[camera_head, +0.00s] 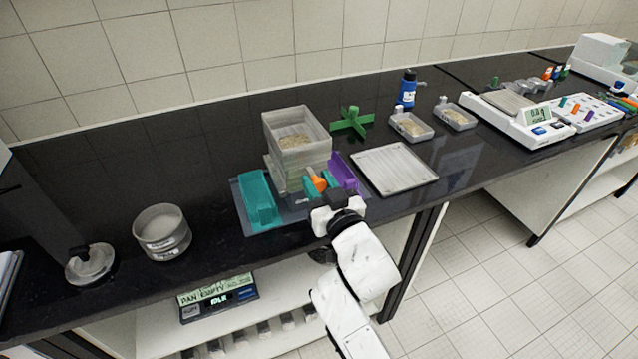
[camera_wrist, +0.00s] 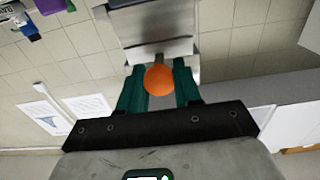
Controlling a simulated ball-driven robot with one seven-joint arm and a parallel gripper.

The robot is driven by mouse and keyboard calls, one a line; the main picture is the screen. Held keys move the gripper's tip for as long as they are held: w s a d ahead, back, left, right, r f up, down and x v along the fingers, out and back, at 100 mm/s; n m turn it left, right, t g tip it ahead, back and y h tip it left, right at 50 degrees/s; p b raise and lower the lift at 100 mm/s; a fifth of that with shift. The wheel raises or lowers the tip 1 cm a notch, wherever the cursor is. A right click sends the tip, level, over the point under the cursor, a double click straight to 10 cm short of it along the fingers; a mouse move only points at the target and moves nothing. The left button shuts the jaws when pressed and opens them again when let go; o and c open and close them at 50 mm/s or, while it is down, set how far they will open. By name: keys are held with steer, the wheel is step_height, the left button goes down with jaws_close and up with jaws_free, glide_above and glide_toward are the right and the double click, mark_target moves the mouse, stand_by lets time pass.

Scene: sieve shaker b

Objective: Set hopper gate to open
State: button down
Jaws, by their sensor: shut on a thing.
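The hopper (camera_head: 308,158) is a grey, open-topped box with grain in it, standing on the shaker on the bench. An orange gate knob (camera_head: 316,183) shows low on its front. In the wrist view the round orange knob (camera_wrist: 159,80) sits between two dark green fingers, below a grey metal part of the hopper (camera_wrist: 155,48). My gripper (camera_wrist: 160,82) is shut on the knob. In the head view my gripper (camera_head: 320,187) is at the hopper's front, and the wrist partly hides the shaker base. The gate plate itself is hard to make out.
A teal tray (camera_head: 258,200) is left of the hopper and a purple one (camera_head: 342,172) right. A grey flat tray (camera_head: 394,169) lies further right. A round sieve (camera_head: 161,232) stands at left. A green cross-shaped knob (camera_head: 352,122) is behind. Dark bench is free between sieve and shaker.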

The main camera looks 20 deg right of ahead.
steer(key=s, duration=0.5)
steer(key=shift+s+f+b, duration=0.1)
steer(key=shift+s+b, duration=0.05)
steer(key=shift+b, duration=0.15)
steer(key=c, duration=0.8)
jaws_free()
steer(key=shift+s, duration=0.1)
steer(key=shift+c, duration=0.2)
steer(key=shift+s, duration=0.1)
steer(key=s+b, duration=0.2)
steer(key=s, duration=0.8)
steer(key=shift+s, duration=0.3)
